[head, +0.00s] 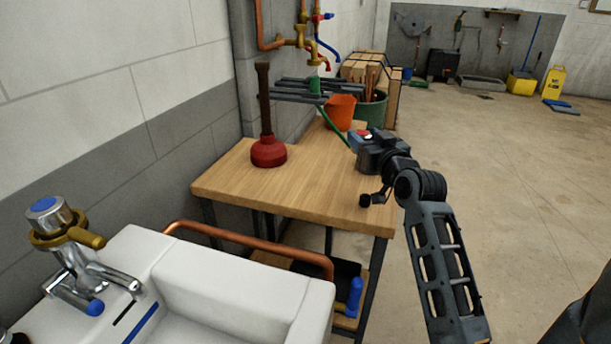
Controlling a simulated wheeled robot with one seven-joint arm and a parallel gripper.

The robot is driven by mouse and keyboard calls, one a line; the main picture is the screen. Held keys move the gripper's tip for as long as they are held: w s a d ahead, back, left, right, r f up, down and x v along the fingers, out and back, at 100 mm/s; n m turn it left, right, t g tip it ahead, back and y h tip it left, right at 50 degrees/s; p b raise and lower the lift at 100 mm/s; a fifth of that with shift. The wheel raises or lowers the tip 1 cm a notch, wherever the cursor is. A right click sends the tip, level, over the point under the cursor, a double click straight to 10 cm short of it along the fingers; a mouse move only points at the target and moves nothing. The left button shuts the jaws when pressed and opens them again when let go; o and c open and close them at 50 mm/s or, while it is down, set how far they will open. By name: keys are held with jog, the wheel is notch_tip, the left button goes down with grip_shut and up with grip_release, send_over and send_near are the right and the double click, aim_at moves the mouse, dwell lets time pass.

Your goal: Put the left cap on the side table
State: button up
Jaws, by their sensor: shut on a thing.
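The side table (325,198) has a light wooden top on dark legs and stands just beyond the white sink. My gripper (363,140) is over the table's right part, turned away from the view and shut. A small red and white thing (367,133) shows at its jaws. I take this for the cap, but its shape is mostly hidden by the gripper. I cannot tell how high it is above the table top. No other cap can be made out clearly.
A red plunger (268,152) stands on the table's left part. An orange pot (340,112) and a green bucket (372,112) are at its far end, near dark bars (300,97) with a green shaft. The table's front middle is bare. The sink (235,280) is nearest.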

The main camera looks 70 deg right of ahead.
jog(key=b, duration=0.2)
send_over(316, 196)
notch_tip(316, 196, down, 7)
jog(key=shift+d+f, duration=0.1)
jog(key=shift+f, duration=1.9)
jog(key=shift+f, duration=0.1)
jog(key=shift+f+b, duration=0.15)
jog(key=shift+b, duration=0.2)
jog(key=o, duration=1.1)
jog(key=shift+c, duration=0.2)
